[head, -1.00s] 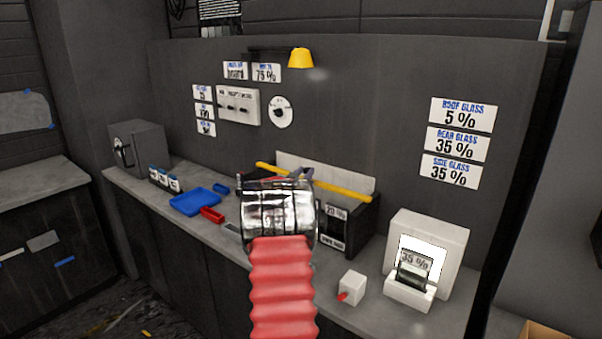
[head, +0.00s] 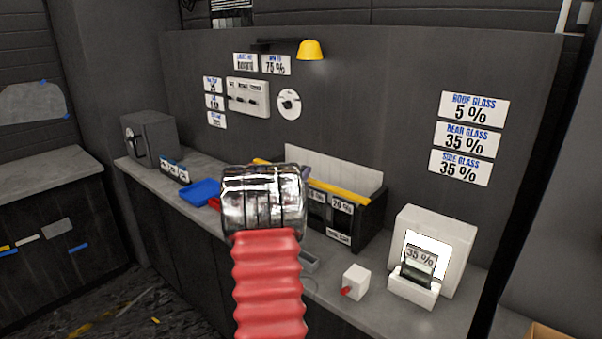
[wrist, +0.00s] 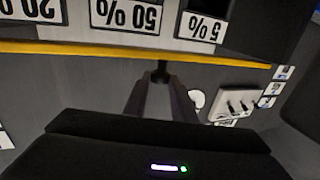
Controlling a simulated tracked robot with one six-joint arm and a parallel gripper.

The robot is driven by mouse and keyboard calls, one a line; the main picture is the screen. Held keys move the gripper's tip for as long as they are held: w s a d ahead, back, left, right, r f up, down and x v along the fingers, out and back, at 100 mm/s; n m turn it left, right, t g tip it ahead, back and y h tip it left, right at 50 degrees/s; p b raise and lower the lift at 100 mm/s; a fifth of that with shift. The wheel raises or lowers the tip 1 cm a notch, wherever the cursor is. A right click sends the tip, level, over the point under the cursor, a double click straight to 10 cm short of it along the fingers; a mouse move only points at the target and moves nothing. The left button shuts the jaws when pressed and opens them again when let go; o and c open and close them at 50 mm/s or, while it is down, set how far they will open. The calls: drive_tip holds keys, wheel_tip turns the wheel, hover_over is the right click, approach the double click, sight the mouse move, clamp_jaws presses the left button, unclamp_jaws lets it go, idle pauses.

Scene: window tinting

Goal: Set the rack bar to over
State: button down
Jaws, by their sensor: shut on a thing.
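The rack bar (head: 345,194) is yellow and runs along the upper front edge of the dark film rack (head: 375,220). Its middle is hidden behind my arm in the head view. My gripper (wrist: 160,88) is shut on the small dark handle (wrist: 161,70) at the bar. In the head view my arm hides most of the gripper.
A white lightbox (head: 437,235) with a 35% sample stands right of the rack. A blue tray (head: 200,192) lies left. A yellow lamp (head: 311,49) hangs above.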

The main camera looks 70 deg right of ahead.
drive_tip(key=c, duration=1.7)
unclamp_jaws()
drive_tip(key=shift+w+a, duration=0.15)
drive_tip(key=shift+w, duration=0.1)
drive_tip(key=shift+o, duration=1.2)
drive_tip(key=shift+s, duration=0.15)
drive_tip(key=a, duration=1.3)
drive_tip(key=shift+a, duration=0.35)
